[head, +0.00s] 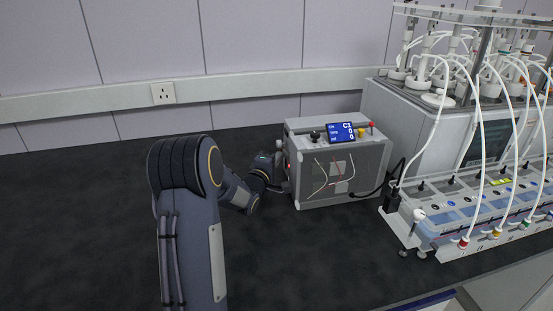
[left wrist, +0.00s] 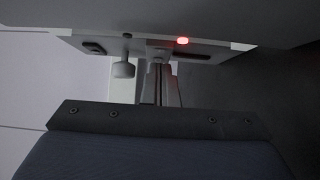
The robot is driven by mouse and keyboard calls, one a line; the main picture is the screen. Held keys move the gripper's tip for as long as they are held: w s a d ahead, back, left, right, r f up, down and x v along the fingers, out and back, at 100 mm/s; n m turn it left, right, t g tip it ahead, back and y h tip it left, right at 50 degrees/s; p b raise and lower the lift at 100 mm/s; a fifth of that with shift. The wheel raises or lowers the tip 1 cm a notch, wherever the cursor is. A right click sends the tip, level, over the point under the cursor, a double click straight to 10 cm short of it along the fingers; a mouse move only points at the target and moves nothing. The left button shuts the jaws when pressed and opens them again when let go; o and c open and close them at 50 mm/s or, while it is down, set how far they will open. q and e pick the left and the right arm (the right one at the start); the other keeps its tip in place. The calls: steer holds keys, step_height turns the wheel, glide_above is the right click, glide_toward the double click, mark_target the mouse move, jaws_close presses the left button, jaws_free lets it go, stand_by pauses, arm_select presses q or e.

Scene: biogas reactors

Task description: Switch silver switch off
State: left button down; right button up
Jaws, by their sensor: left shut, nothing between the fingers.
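The grey control box (head: 320,185) stands on the dark bench with a small display on its top. My left gripper (head: 284,187) is at the box's left side. In the left wrist view my left gripper (left wrist: 158,66) is shut and empty, its fingertips at or very close to the side panel (left wrist: 215,47). A silver-grey knob-like part (left wrist: 123,69), possibly the silver switch, sticks out beside the fingers. A red light (left wrist: 182,41) glows on the panel to their right. The fingers cover part of the panel. I cannot tell whether they touch a switch. My right gripper is out of view.
The blue display (head: 341,132) sits on the box, with a red knob (head: 371,125) and a yellow knob (head: 361,132) beside it. The reactor rack (head: 425,125) with white tubes stands close on the right. The dark bench (head: 80,220) is clear on the left.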

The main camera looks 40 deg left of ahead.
arm_select(q)
steer(key=shift+w+f+b, duration=0.1)
steer(key=shift+w+b, duration=0.1)
steer(key=shift+b, duration=0.45)
steer(key=shift+v, duration=4)
steer(key=shift+w+d, duration=0.1)
